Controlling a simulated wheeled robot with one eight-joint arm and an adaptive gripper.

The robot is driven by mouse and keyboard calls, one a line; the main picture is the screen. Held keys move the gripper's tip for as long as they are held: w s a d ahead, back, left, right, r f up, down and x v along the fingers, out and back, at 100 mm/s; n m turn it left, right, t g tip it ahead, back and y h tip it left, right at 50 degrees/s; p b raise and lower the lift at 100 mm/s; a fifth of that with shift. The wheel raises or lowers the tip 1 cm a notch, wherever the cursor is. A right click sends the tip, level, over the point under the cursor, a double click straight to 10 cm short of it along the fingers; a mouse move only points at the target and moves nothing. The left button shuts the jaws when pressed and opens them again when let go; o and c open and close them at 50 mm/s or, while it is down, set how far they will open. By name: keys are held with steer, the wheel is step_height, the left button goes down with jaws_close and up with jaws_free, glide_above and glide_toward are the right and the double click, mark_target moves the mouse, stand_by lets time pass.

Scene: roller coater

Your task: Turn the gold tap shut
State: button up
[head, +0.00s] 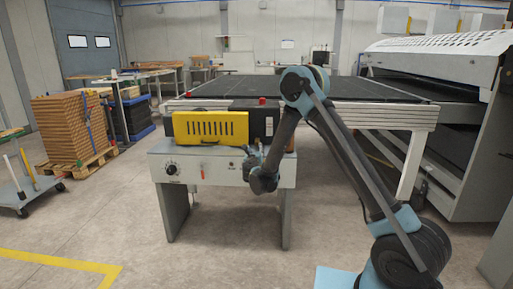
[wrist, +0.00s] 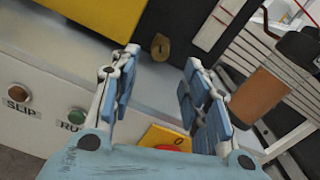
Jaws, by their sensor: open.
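The gold tap (wrist: 160,46) shows in the wrist view as a small brass-coloured piece on the dark face of the machine, just right of the yellow cover. My gripper (wrist: 161,58) is open, with its two blue-padded fingers apart. The tap appears between and slightly beyond the fingertips; nothing is held. I cannot tell any contact or the tap's exact turn. In the head view my gripper (head: 253,157) is at the right part of the machine's front, and the tap cannot be made out there.
A yellow cover (head: 210,128) sits left of the gripper. The grey front panel (wrist: 60,72) carries SLIP (wrist: 19,93) and green RUN (wrist: 77,116) buttons. A yellow switch plate (wrist: 165,139) lies below the fingers. A brown block (wrist: 257,94) is to the right.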

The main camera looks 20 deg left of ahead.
mark_target(257, 144)
steer(key=x, duration=0.8)
steer(key=shift+w, duration=0.2)
